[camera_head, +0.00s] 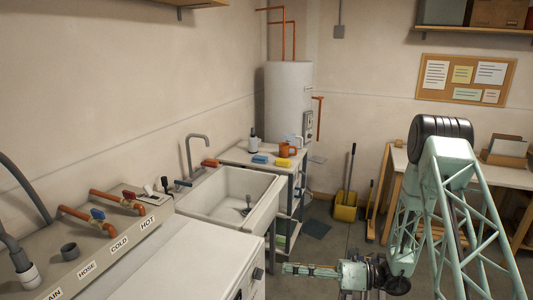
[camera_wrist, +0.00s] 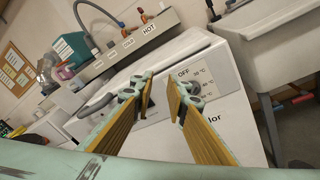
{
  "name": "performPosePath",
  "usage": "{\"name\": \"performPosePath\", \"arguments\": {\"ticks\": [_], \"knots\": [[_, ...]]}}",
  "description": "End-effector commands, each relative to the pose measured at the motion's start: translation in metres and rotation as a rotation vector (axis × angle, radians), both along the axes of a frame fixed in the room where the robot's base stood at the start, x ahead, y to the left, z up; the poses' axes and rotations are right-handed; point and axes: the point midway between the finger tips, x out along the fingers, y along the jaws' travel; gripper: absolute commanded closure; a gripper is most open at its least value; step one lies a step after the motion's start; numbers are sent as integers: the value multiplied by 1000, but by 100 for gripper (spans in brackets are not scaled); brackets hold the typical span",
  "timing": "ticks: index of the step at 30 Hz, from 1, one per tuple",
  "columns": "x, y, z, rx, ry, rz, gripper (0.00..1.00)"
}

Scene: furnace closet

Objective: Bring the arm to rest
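My gripper (camera_head: 286,268) is low at the bottom centre of the camera_head view, pointing left towards the front of the white washing machine (camera_head: 185,262). In the wrist view my gripper (camera_wrist: 160,86) shows two yellow-lined fingers, apart, with nothing between them. Behind them are the machine's front and its dial marked OFF (camera_wrist: 192,76). My pale green arm (camera_head: 450,200) is folded on the right of the camera_head view, its elbow raised. I cannot tell the exact gap between fingertips and machine.
A sink (camera_head: 228,200) stands beyond the washing machine, with a shelf unit (camera_head: 262,155) behind it. A ledge with HOT and COLD valves (camera_head: 95,214) runs along the left wall.

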Motion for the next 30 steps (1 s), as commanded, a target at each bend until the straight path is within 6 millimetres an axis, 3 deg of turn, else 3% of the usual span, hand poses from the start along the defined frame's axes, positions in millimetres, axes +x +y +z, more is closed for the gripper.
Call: {"name": "performPosePath", "arguments": {"ticks": [12, 30], "knots": [[-33, 18, 66, -94, -149, 151, 86], [-91, 33, 143, -233, -369, 364, 86]]}}
